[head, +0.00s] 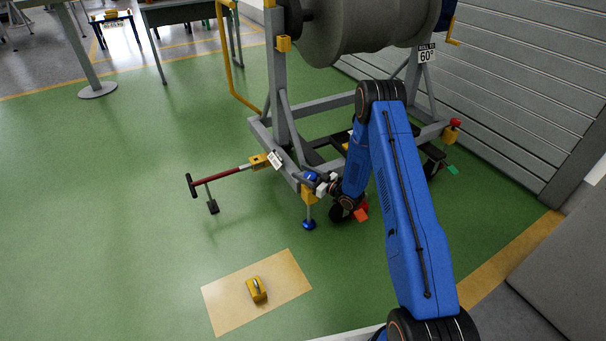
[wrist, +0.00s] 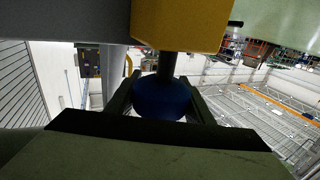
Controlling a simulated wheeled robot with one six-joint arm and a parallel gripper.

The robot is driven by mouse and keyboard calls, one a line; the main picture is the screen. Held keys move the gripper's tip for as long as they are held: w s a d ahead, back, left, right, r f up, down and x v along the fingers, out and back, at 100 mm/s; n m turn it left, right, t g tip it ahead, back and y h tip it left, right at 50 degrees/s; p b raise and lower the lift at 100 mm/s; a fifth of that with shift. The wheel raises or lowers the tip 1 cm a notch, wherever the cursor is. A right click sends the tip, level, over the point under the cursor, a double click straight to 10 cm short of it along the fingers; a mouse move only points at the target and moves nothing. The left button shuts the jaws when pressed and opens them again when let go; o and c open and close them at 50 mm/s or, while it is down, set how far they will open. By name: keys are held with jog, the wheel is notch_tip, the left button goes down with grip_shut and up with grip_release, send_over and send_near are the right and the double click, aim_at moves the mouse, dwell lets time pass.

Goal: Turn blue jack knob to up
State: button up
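The blue jack knob (head: 311,177) sits on top of a yellow jack block (head: 309,194) at the near corner of the grey engine stand. In the head view my gripper (head: 321,187) reaches the knob from the right.
A red tow bar (head: 222,179) sticks out left from the stand. A red-knobbed jack (head: 453,130) is at the right corner. A yellow object (head: 257,290) lies on a tan floor patch (head: 225,303).

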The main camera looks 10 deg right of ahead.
jog(key=shift+c, duration=0.6)
jog(key=shift+n+g+y, duration=0.3)
jog(key=shift+y, duration=0.1)
jog(key=shift+s+n+g+y, duration=0.1)
jog(key=shift+n+g+y, duration=0.2)
jog(key=shift+g, duration=0.1)
jog(key=shift+s+a+n+g+y, duration=0.2)
jog(key=shift+s+n+g+y, duration=0.45)
jog(key=shift+n+g, duration=1.35)
jog(key=shift+s+a+n+g+y, duration=0.35)
jog(key=shift+n+g+y, duration=0.7)
jog(key=shift+g, duration=1.7)
jog(key=shift+s+a+n+g+y, duration=0.1)
jog(key=shift+s+n+g+y, duration=0.5)
jog(key=shift+n+g, duration=1.5)
jog(key=shift+s+g, duration=0.1)
jog(key=shift+g, duration=0.35)
jog(key=o, duration=1)
jog(key=shift+o, duration=0.2)
